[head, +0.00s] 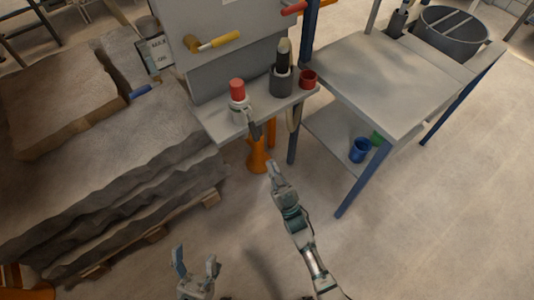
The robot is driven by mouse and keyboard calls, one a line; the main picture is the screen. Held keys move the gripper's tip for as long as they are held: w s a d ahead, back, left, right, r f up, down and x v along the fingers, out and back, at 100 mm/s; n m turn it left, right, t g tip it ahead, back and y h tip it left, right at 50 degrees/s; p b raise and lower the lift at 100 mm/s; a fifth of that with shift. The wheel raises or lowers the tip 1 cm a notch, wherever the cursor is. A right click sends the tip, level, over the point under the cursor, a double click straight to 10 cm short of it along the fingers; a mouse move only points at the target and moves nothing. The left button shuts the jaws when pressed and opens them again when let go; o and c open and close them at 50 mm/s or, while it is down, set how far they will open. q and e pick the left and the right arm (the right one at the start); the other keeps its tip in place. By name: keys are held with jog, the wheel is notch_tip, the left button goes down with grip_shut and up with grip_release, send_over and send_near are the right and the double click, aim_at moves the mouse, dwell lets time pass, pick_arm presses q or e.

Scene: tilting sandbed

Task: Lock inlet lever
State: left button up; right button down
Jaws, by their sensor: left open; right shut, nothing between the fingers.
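A lever with a yellow handle (220,40) sticks out of the grey upright panel (235,72). A second lever with a red handle (293,8) is at the panel's upper right edge. I cannot tell which of them is the inlet lever, and no lock shows clearly. My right gripper (272,166) is shut and empty, in front of and below the panel's shelf, apart from both levers. My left gripper (196,258) is open and empty at the bottom of the view, far from the panel.
The shelf (215,121) holds a red-capped item (237,92), a dark cylinder (282,78) and a red cup (308,79). Layered slabs (120,190) fill the left. A grey table (385,80) stands right, with a blue cup (360,150) below. Floor is clear at lower right.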

jog(key=v, duration=0.2)
jog(key=shift+s+f, duration=0.2)
jog(key=shift+s, duration=0.2)
